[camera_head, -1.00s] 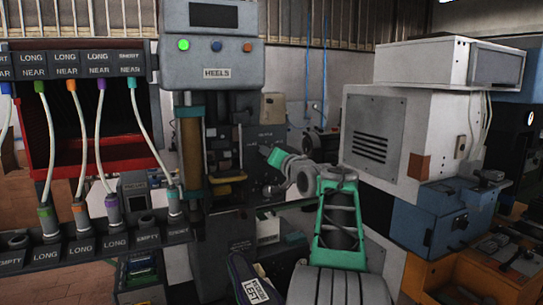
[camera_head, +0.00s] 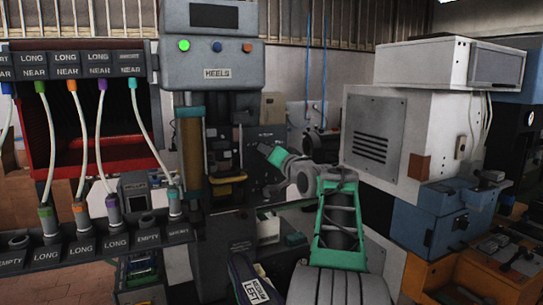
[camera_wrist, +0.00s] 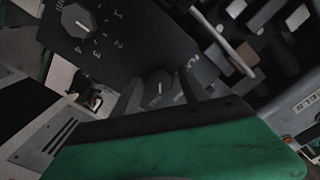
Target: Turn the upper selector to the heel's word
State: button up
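In the head view the grey heel press (camera_head: 212,60) bears the sign HEELS. My gripper (camera_head: 264,150) is at the dark panel (camera_head: 262,138) on the press's right side. In the wrist view a small dark selector knob (camera_wrist: 160,82) with a pale pointer line sits between my gripper's fingers (camera_wrist: 165,95), which stand apart. Small words beside this knob are hard to read. A larger knob (camera_wrist: 78,20) with numbers around it lies upper left, clear of the fingers. I cannot tell whether the fingers touch the small knob. A dark purple piece (camera_head: 240,272) at the bottom carries a label reading MEDIUM LEFT (camera_head: 256,291).
A rack of LONG and NEAR labels with coloured plugs and pale cables (camera_head: 95,130) stands at left. A row of labelled sockets (camera_head: 98,245) runs below it. A large grey-white machine (camera_head: 375,140) stands close at right of my arm.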

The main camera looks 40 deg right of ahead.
jog(key=shift+o, duration=0.4)
jog(key=b+v, duration=0.3)
jog(key=v, duration=0.5)
jog(key=shift+w, duration=0.1)
